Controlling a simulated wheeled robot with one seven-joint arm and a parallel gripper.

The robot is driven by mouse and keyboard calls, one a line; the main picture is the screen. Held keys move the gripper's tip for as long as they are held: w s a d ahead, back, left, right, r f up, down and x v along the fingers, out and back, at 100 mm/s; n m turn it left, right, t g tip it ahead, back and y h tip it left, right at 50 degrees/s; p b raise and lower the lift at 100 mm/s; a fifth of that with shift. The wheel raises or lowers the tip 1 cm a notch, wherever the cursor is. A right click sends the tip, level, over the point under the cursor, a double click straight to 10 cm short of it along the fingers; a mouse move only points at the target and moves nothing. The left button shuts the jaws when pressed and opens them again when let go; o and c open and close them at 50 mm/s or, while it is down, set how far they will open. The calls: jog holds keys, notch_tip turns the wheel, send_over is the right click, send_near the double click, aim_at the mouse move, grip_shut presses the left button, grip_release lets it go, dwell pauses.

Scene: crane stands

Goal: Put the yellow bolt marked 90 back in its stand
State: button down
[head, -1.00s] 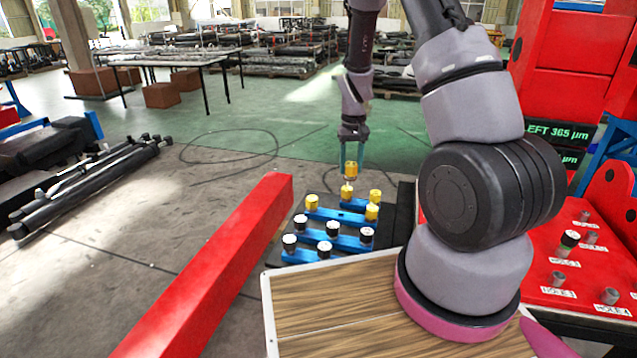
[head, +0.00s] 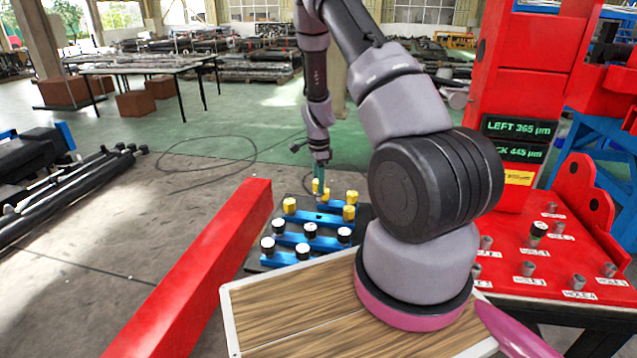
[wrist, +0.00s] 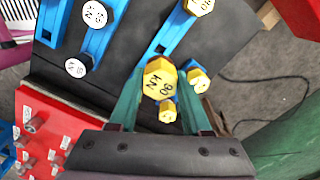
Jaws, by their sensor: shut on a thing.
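My gripper (head: 318,183) is shut on a yellow bolt (wrist: 160,78), whose head reads 90 KN in the wrist view. The bolt is upright between the green fingers, at the far end of the blue stands (head: 318,217). Its lower end is hidden, so I cannot tell whether it is in a stand or above one. Another small yellow bolt (wrist: 167,111) is close beside it, and one more yellow bolt (wrist: 199,80) stands to its right in the wrist view. In the head view, yellow bolts also stand at the left (head: 289,205) and right (head: 352,197).
Several white-topped black bolts (head: 310,229) stand in the nearer blue stands. A red beam (head: 205,270) lies left of them. A red table (head: 515,290) with labelled holes and pegs is at the right. Green displays (head: 518,128) read LEFT 365 µm and another value.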

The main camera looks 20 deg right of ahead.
aim_at(318, 200)
jog(key=shift+f, duration=0.1)
jog(key=shift+f, duration=2.75)
jog(key=shift+f, duration=0.1)
jog(key=shift+f, duration=1.65)
jog(key=shift+c, duration=1.4)
grip_release()
jog(key=shift+r, duration=0.1)
jog(key=shift+r, duration=2.45)
